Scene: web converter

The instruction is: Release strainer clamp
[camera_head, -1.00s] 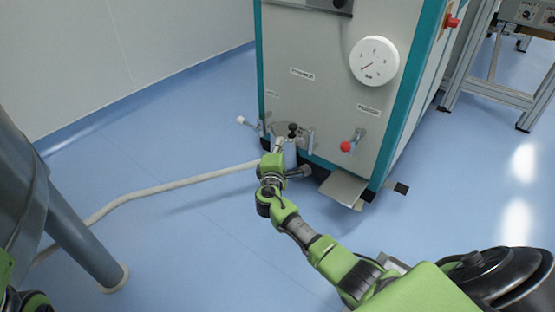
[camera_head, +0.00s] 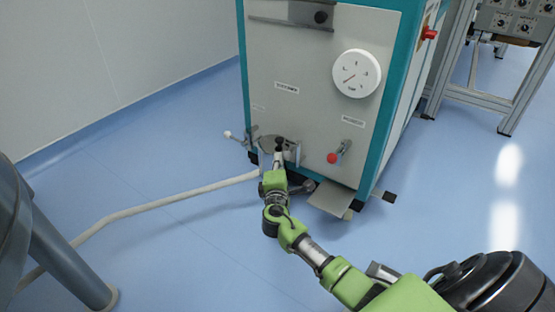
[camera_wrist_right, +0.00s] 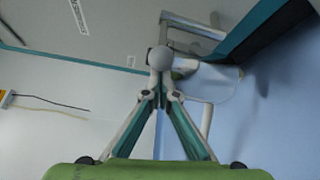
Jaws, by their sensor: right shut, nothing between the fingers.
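In the right wrist view the fingers (camera_wrist_right: 160,88) meet, shut and empty, just below a grey ball (camera_wrist_right: 163,59). Whether they touch it I cannot tell. A pale round part (camera_wrist_right: 210,83) shows behind. My left gripper is not in view.
The machine front carries a white dial (camera_head: 357,73) and a red-knobbed lever (camera_head: 334,158). A pale hose (camera_head: 150,205) runs from the fitting across the blue floor. A metal plate (camera_head: 330,198) juts out at the machine's foot. The floor left of the machine is mostly clear.

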